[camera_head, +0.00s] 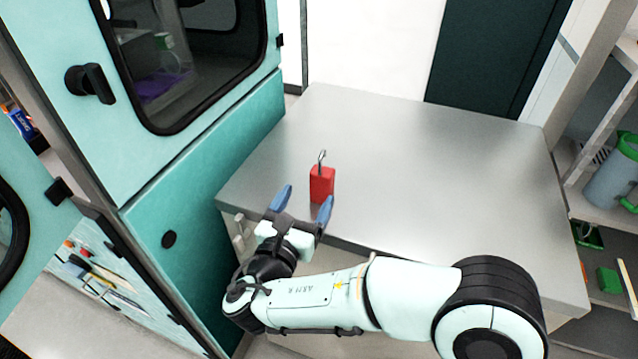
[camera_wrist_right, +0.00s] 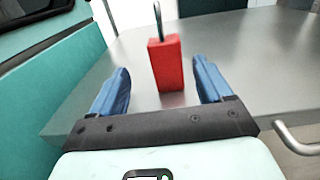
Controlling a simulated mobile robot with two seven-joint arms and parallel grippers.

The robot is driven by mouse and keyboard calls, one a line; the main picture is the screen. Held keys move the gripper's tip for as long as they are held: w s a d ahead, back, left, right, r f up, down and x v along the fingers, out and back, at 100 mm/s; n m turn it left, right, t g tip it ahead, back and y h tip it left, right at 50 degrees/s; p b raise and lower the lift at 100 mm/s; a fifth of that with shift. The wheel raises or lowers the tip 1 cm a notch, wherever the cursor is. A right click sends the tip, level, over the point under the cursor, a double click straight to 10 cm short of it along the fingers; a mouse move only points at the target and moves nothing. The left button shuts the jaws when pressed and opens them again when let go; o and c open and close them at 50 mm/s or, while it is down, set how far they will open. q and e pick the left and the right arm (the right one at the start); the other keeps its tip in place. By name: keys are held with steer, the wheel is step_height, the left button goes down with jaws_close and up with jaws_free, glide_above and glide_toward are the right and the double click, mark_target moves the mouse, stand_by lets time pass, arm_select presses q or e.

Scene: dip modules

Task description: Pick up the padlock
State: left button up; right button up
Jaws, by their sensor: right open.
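The padlock (camera_head: 321,186) has a red block body and a thin metal shackle pointing up. It stands upright on the grey metal table (camera_head: 430,180), near the table's front left part. My right gripper (camera_head: 304,200) is open, with its blue fingertips just in front of the padlock. In the right wrist view, the padlock (camera_wrist_right: 166,64) stands ahead, between and beyond the two spread fingers (camera_wrist_right: 163,88). The padlock appears apart from both fingers. My left gripper does not show in either view.
A teal cabinet (camera_head: 200,200) with a dark-framed window stands close on the left of the table. Shelves with a grey bucket (camera_head: 612,170) and green items are at the right. The tabletop behind and right of the padlock is clear.

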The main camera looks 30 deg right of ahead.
mark_target(320, 186)
steer(key=x, duration=0.4)
steer(key=shift+d+f, duration=0.1)
steer(key=shift+d, duration=0.1)
steer(key=x, duration=0.4)
steer(key=shift+s+d+f+b, duration=0.1)
steer(key=shift+d+f+b, duration=0.2)
steer(key=shift+w+d, duration=0.35)
steer(key=c, duration=1.1)
steer(key=shift+r, duration=0.1)
